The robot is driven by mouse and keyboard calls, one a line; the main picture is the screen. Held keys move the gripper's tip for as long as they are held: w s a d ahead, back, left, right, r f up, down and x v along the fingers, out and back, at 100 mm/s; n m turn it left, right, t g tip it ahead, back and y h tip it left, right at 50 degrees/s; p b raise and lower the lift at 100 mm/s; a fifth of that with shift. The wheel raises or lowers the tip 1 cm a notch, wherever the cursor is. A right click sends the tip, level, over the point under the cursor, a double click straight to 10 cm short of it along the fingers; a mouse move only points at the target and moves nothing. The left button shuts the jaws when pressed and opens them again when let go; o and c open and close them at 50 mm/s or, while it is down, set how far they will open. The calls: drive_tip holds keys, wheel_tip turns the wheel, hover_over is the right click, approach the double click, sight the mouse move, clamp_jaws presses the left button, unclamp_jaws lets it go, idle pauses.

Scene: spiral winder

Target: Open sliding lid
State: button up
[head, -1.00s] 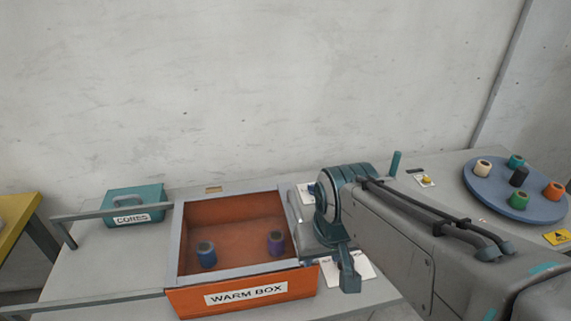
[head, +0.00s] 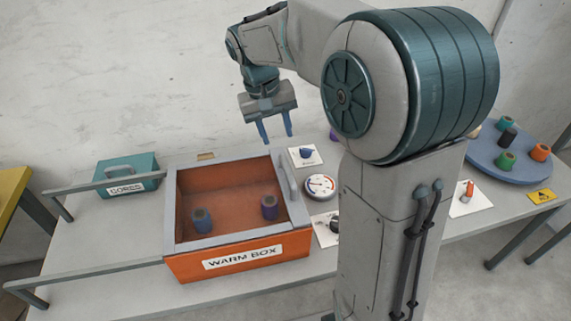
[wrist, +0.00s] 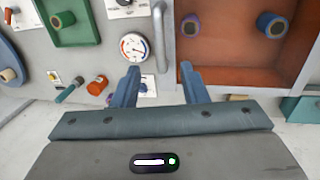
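The warm box (head: 240,258) is an orange box on the table with a white label. Its sliding lid (head: 222,163), a grey frame with a seemingly clear pane, lies over the box top. The lid handle (head: 288,182) is a grey bar along its right edge. My gripper (head: 277,138) is open and empty, fingers pointing down, above the back right corner of the box and apart from the handle. In the wrist view my gripper (wrist: 160,69) has the handle (wrist: 162,35) ahead, lined up between the fingertips. Blue and purple spools show inside the box.
Two grey rails (head: 90,273) run left from the box. A teal cores box (head: 127,174) stands between them at the back. A round gauge (head: 320,186) and switch plates sit close right of the handle. A blue turntable with spools (head: 500,166) is at the far right.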

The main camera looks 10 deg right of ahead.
sight(288, 172)
drive_tip(key=d+f, duration=0.1)
drive_tip(key=f, duration=0.7)
drive_tip(key=d+f, duration=0.1)
drive_tip(key=f, duration=0.3)
drive_tip(key=shift+d+f, duration=0.3)
drive_tip(key=shift+f, duration=0.05)
clamp_jaws()
